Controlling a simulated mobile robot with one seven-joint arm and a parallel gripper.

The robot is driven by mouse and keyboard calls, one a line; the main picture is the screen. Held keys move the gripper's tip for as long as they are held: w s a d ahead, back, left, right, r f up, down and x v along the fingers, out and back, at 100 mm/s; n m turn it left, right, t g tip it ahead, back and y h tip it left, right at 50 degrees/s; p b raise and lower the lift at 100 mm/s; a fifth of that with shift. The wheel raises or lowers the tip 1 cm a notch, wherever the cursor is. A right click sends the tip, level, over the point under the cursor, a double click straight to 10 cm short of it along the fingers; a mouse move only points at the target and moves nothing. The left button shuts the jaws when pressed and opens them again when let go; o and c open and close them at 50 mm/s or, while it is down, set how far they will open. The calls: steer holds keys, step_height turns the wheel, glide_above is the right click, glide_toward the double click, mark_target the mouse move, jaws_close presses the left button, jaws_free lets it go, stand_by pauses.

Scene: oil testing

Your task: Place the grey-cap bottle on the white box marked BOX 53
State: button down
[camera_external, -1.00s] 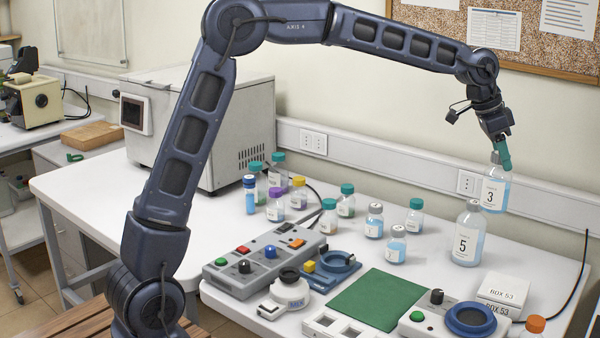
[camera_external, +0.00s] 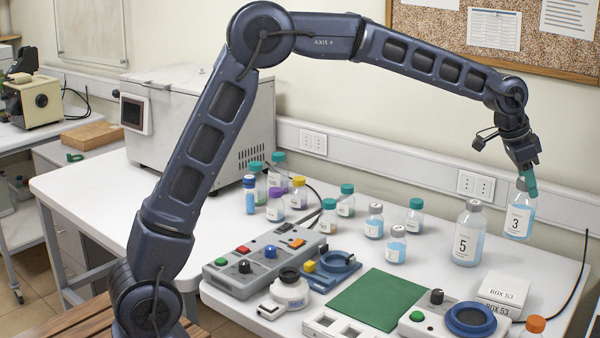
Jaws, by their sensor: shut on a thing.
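My gripper (camera_external: 529,184) is shut on the clear bottle marked 3 (camera_external: 518,221), which holds blue liquid. The bottle hangs nearly upright, to the right of the bottle marked 5 and further up the picture than the white box. The white box marked BOX 53 (camera_external: 503,290) lies near the right end of the table, and its top is bare. The bottle marked 5 (camera_external: 468,236) has a grey cap and stands on the table behind the box.
Small grey-cap bottles (camera_external: 396,246) and teal-cap bottles (camera_external: 415,218) stand left of bottle 5. A device with a blue ring (camera_external: 470,320) sits just in front of the box, with an orange-cap bottle (camera_external: 535,325) beside it. A green mat (camera_external: 377,299) lies to the left.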

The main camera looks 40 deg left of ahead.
mark_target(517, 236)
step_height(517, 236, down, 14)
steer(key=shift+r, duration=0.2)
stand_by(0.4)
steer(key=c, duration=0.8)
jaws_free()
steer(key=shift+f, duration=0.15)
steer(key=shift+c, duration=0.2)
